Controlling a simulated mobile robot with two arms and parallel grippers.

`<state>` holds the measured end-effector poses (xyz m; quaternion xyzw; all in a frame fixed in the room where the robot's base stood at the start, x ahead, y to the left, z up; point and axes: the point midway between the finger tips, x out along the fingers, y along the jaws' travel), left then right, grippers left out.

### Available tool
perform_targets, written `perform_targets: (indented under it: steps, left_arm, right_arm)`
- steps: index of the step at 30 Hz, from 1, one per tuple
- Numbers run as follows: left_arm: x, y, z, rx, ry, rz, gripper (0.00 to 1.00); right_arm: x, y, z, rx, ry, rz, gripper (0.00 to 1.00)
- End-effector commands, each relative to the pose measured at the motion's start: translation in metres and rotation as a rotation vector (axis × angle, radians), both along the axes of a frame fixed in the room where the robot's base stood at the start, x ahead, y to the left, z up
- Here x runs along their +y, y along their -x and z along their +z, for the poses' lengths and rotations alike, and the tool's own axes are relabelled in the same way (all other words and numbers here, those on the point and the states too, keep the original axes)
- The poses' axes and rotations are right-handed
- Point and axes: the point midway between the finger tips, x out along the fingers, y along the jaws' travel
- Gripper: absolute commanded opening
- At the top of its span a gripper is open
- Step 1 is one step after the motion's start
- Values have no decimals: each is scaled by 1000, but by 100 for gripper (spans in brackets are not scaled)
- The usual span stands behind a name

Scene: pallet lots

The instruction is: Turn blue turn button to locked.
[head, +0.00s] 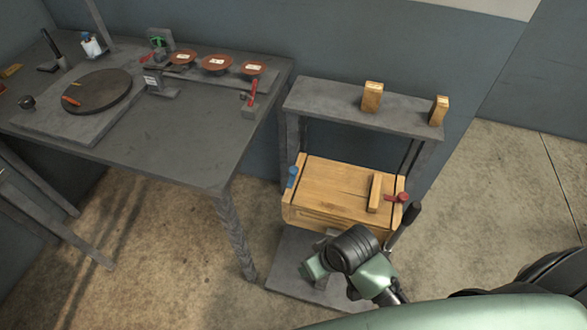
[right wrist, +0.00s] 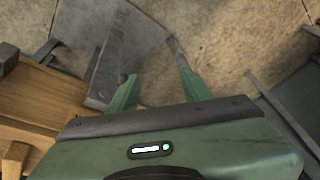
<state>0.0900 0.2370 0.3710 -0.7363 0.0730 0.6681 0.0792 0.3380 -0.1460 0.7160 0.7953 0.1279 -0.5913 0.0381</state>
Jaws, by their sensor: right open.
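The blue turn button (head: 292,177) sits at the left edge of a wooden box (head: 335,188) on the grey stand; it looks upright, and its exact setting is too small to tell. A red turn button (head: 397,197) is at the box's right edge. My right gripper (head: 314,268) is low in front of the box, below and to the right of the blue button and apart from it. In the right wrist view its fingers (right wrist: 154,64) are spread with nothing between them. The blue button is not visible in that view. My left gripper is out of view.
The stand's grey upper shelf (head: 345,104) holds two wooden blocks (head: 372,97) above the box. A workbench (head: 150,130) with a round dark disc (head: 97,91) and red dishes (head: 216,63) stands at the left. Floor (head: 480,230) is open to the right.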

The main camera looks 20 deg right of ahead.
Motion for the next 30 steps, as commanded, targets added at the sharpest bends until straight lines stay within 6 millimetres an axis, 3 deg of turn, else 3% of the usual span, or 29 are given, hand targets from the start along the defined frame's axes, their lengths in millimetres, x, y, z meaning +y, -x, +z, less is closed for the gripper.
perform_targets:
  steps: [3,9,16,22,27,30]
  left_arm:
    - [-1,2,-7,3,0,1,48]
    - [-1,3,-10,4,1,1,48]
    - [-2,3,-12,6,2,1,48]
    - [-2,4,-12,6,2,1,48]
    - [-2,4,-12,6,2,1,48]
    - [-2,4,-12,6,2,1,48]
  right_arm:
    - [25,-21,18,-4,-42,56,48]
    - [59,-50,35,23,-82,148,48]
    - [82,-101,48,96,-60,242,48]
    - [60,-166,68,192,38,216,48]
    - [18,-220,103,246,115,101,48]
    - [-5,-244,124,263,141,28,48]
